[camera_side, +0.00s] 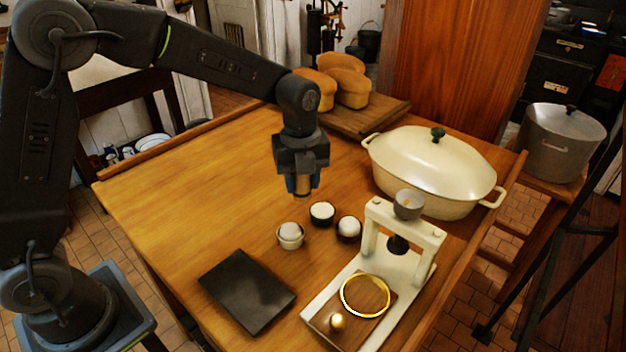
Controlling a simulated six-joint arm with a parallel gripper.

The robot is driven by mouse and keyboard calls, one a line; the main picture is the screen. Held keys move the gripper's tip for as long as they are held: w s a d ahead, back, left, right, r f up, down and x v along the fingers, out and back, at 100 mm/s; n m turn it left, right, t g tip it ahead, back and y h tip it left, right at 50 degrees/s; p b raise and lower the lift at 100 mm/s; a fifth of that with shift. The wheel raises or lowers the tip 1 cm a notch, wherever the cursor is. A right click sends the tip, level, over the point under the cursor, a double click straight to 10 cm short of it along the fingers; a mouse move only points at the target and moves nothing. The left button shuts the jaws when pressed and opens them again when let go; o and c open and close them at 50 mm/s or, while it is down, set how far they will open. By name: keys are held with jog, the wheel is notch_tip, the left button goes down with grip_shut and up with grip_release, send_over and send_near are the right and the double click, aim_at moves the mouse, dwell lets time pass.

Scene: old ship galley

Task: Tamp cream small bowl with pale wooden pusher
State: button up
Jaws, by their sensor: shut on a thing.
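My gripper (303,184) points down above the table and is shut on the pale wooden pusher (303,187), of which only a short tan part shows between the fingers. The cream small bowl (289,243) stands upright on the table, below and slightly left of my gripper, with a whitish filling mounded in it. The pusher is apart from the bowl, in the air above the group of bowls.
Two dark small bowls with white contents, one (322,222) and another (347,237), stand right of the cream bowl. A dark slab (246,291) lies front left. A cream press (405,227) with a brass ring (344,300) stands front right. A lidded cream pot (430,170) and bread loaves (352,88) are behind.

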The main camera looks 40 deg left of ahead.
jog(key=s, duration=0.3)
send_over(290, 227)
jog(key=shift+f, duration=2.7)
jog(key=shift+f, duration=1.05)
notch_tip(290, 227, up, 7)
dwell(1.0)
dwell(0.5)
